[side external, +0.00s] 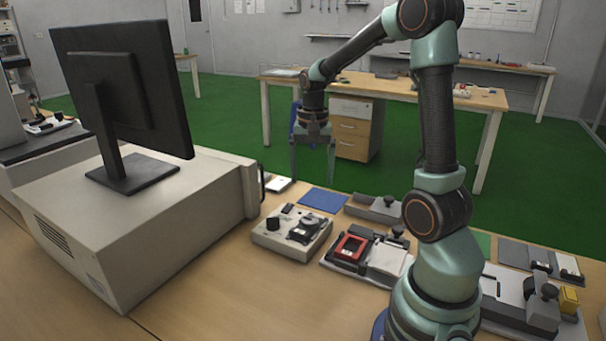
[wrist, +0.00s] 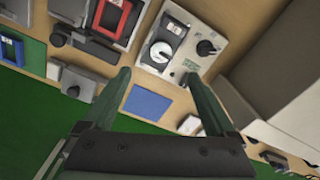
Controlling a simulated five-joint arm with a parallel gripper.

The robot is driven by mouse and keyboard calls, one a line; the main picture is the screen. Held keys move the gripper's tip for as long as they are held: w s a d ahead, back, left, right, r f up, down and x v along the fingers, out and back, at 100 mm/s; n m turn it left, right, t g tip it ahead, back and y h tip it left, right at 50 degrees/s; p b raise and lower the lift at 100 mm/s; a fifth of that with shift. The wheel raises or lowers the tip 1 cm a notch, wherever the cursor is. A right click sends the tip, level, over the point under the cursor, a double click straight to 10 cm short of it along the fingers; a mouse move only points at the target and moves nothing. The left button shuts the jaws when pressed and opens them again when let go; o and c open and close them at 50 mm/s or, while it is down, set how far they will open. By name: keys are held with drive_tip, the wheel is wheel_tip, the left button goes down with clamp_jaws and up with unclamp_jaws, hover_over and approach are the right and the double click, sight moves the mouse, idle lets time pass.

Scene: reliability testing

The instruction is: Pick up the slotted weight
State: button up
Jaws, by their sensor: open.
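A round pale disc with a dark slot-like mark (wrist: 161,54) sits on a dark mount on a light instrument box (wrist: 208,63). It may be the slotted weight, but I cannot tell for sure. In the side view the box (side external: 268,239) stands on the bench, with the small disc (side external: 309,223) on its right part. My gripper (side external: 312,172) is open and empty, pointing down, above and behind the box. In the wrist view my gripper (wrist: 157,77) has its fingers wide apart, with the disc beyond the tips.
A blue mat (side external: 323,201) lies behind the box. A red-framed fixture (side external: 350,247) is to its right. A large beige cabinet (side external: 150,230) with a monitor (side external: 125,85) stands at left. Several devices, one with a yellow block (side external: 568,300), line the right side. The front bench is clear.

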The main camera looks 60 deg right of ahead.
hover_over(312, 220)
wheel_tip(312, 220, down, 7)
drive_tip(key=shift+a+f, duration=0.1)
drive_tip(key=shift+w+a+f, duration=0.1)
drive_tip(key=shift+f, duration=1.2)
drive_tip(key=shift+w+f, duration=0.1)
drive_tip(key=shift+f, duration=1.2)
clamp_jaws()
drive_tip(key=shift+r, duration=0.1)
